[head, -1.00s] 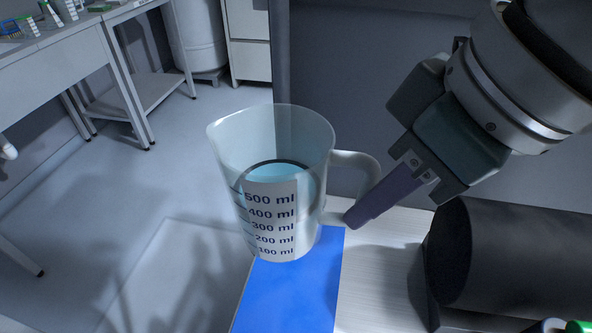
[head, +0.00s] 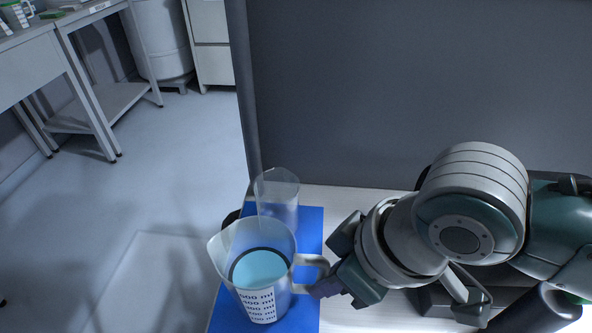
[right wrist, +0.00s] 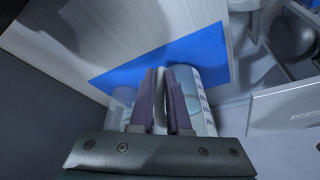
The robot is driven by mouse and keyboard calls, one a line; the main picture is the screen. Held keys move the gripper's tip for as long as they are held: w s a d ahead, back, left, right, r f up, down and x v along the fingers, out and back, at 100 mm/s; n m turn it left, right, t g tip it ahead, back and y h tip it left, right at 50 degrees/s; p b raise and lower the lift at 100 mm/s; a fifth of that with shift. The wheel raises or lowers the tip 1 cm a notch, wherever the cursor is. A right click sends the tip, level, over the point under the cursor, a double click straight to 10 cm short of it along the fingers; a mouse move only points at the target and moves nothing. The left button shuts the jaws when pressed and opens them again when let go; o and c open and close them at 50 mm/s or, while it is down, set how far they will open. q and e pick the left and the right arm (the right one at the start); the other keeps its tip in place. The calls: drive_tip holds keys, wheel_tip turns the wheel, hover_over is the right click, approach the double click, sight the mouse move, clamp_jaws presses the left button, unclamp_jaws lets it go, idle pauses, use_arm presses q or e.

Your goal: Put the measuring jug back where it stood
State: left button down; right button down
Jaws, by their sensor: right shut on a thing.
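The measuring jug (head: 262,304) is clear, with blue liquid inside and a white ml scale. It is upright or nearly so, over the blue mat (head: 310,226); I cannot tell whether its base touches the mat. My right gripper (head: 322,284) is shut on its handle, from the right. In the right wrist view the purple fingers are close together, with part of the jug (right wrist: 208,112) beside them and the blue mat (right wrist: 207,50) beyond. My left gripper is not in view.
A second clear vessel (head: 277,192) stands on the mat just behind the jug. The pale tabletop (head: 345,205) ends at a grey panel (head: 400,90) behind. Open floor (head: 180,170) lies to the left, with a bench (head: 30,65) far off.

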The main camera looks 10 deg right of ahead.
drive_tip(key=c, duration=0.9)
unclamp_jaws()
drive_tip(key=shift+r, duration=0.25)
drive_tip(key=s+d+r+m+p, duration=0.1)
drive_tip(key=s+r+p, duration=0.4)
drive_tip(key=r, duration=0.7)
drive_tip(key=s+d+m+h, duration=0.1)
drive_tip(key=s+d, duration=0.1)
drive_tip(key=s+d+m+h+b, duration=0.1)
drive_tip(key=s+d+m, duration=0.1)
drive_tip(key=s+d, duration=0.1)
drive_tip(key=s+d+f+m+h, duration=0.1)
drive_tip(key=s+d, duration=0.2)
drive_tip(key=shift+d+m, duration=0.25)
drive_tip(key=shift+m, duration=0.05)
